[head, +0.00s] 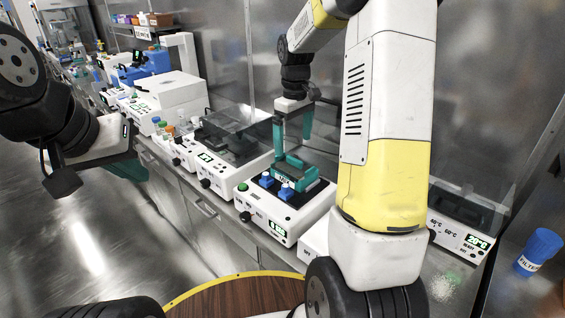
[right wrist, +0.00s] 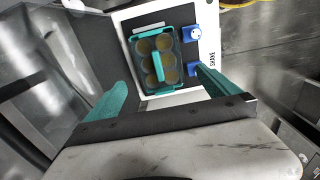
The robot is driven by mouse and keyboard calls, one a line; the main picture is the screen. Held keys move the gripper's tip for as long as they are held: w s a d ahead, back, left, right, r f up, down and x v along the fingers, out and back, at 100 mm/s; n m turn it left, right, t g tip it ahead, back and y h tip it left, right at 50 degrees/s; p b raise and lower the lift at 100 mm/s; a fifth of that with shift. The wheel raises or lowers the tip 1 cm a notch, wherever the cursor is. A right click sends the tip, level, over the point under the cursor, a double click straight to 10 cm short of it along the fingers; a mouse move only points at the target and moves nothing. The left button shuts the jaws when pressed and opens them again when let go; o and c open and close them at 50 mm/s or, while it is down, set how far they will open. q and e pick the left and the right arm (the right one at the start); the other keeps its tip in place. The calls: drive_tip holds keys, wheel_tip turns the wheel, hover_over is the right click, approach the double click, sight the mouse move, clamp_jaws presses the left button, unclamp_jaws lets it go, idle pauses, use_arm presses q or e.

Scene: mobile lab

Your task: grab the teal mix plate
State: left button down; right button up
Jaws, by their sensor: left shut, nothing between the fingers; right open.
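The teal mix plate (right wrist: 148,76) lies on the dark platform of a white shaker, with several round wells and a raised teal bar across its middle. In the head view the teal plate (head: 296,172) shows below my right gripper, partly hidden by it. My right gripper (head: 293,147) points down over the shaker, open and empty. In the right wrist view its teal fingers (right wrist: 158,94) are spread wide, with the plate ahead and between them, apart from it. My left gripper (head: 128,169) is shut at the left, away from the bench, its teal fingers mostly hidden.
The shaker (head: 270,226) has two blue knobs (head: 266,180) beside the plate. Several white instruments (head: 235,160) stand close on its left, and a heater with a green display (head: 462,240) stands at right. A blue filter bottle (head: 538,251) is far right. A clear screen rises behind.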

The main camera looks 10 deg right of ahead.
sight(294, 159)
drive_tip(key=f, duration=0.7)
drive_tip(key=shift+d+f, duration=0.2)
drive_tip(key=shift+f, duration=0.15)
drive_tip(key=c, duration=1.3)
